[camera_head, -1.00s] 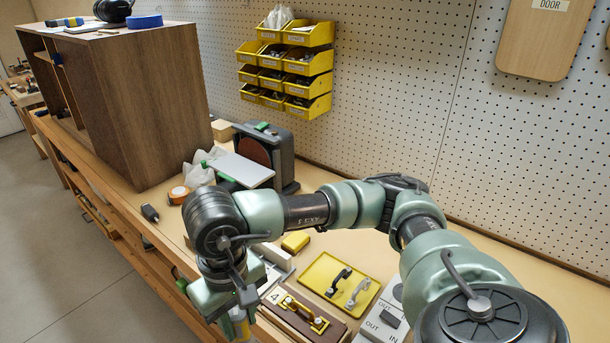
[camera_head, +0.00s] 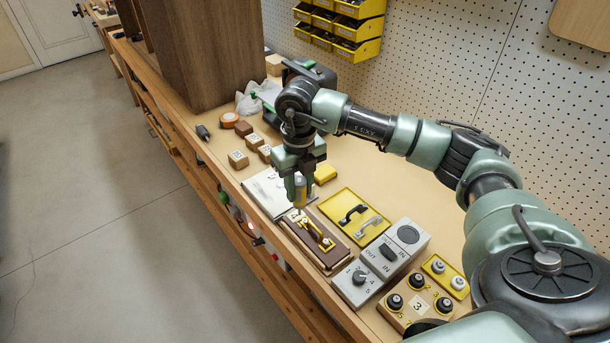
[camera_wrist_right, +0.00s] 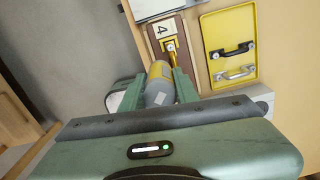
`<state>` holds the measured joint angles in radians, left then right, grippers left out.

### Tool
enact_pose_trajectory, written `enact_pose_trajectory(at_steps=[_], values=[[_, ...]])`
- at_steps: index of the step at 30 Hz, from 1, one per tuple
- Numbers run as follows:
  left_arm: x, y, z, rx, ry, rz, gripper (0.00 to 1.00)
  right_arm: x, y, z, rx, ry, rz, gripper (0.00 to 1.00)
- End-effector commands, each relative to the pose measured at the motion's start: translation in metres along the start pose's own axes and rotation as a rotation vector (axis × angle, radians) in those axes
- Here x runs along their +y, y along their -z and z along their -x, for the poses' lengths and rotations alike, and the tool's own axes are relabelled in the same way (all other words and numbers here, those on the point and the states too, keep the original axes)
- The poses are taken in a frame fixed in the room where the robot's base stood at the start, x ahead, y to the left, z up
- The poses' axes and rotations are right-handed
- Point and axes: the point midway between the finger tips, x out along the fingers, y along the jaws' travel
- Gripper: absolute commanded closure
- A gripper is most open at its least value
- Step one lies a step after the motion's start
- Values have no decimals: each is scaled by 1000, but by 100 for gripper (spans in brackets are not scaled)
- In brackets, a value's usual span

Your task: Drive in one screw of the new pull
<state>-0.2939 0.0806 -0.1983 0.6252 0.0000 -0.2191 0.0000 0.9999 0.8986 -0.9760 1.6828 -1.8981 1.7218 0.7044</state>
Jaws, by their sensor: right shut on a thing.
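My right gripper (camera_head: 299,183) is shut on a grey driver with a yellow band (camera_head: 300,194) and holds it pointing down. The driver also shows between the fingers in the right wrist view (camera_wrist_right: 159,85). Its lower end is over the left end of the brown panel (camera_head: 322,265), near the number 4 label (camera_wrist_right: 168,29). A brass-yellow pull (camera_head: 318,233) lies along the panel. In the wrist view the driver's end is close to the pull's end (camera_wrist_right: 171,47); I cannot tell whether they touch. My left gripper is out of view.
A yellow tray (camera_head: 377,237) with a black and a grey pull is right of the panel. A switch box (camera_head: 359,283) and a knob block (camera_head: 415,305) stand at the front right. A white plate (camera_head: 265,190), small wooden blocks (camera_head: 238,159) and a cabinet (camera_head: 205,50) are to the left.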

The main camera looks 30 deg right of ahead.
Motion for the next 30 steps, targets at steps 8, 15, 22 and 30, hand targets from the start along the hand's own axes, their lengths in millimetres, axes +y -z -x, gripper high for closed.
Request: enact_pose_trajectory(at_steps=[8, 15, 22, 30], values=[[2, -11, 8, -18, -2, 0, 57, -23, -13, -1, 1, 8, -458, 100], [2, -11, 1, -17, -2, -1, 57, -24, -14, -11, 1, 8, -500, 100], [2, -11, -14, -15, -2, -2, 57, -24, -14, -32, 1, 8, -498, 100], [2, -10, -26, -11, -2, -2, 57, -24, -14, -51, 1, 8, -497, 100]])
